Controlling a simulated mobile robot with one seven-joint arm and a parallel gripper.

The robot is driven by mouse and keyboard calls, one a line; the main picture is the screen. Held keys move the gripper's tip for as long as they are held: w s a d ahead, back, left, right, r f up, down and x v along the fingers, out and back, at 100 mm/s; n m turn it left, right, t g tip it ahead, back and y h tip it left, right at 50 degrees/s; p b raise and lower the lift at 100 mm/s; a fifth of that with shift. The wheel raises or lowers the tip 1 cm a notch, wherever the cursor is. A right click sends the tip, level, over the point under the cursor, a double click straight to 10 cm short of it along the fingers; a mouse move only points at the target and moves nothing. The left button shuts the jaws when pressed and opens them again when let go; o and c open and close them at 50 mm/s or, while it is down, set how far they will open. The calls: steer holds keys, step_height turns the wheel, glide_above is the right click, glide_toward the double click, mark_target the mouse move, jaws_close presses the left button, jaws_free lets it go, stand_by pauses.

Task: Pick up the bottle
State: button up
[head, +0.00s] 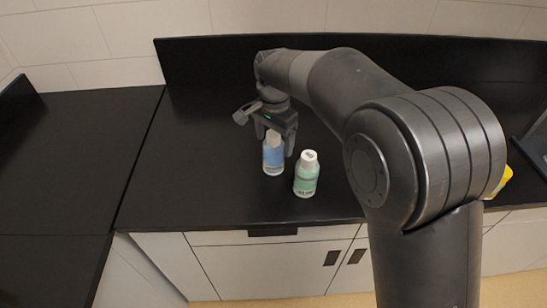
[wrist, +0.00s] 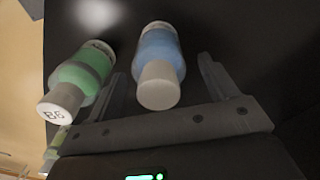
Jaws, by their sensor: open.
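A white-capped bottle with a blue label (head: 273,158) stands upright on the black counter. It also shows in the wrist view (wrist: 160,48), cap toward the camera. My gripper (head: 275,143) is open and points down over it, with one finger on each side of the blue bottle; in the wrist view the bottle lies between the fingers (wrist: 163,80). I cannot tell whether either finger touches it. A second bottle with a green label (head: 306,178) stands just to the right and nearer. In the wrist view the green bottle (wrist: 85,70) is outside the left finger, its cap marked "B6".
The black counter (head: 200,190) is clear to the left of the bottles, with its front edge close in front. A low black backsplash (head: 200,60) runs behind. A yellow object (head: 504,178) is partly hidden behind my arm at the right.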

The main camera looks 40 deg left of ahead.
steer(key=shift+f, duration=0.95)
steer(key=shift+c, duration=0.2)
steer(key=c, duration=1.5)
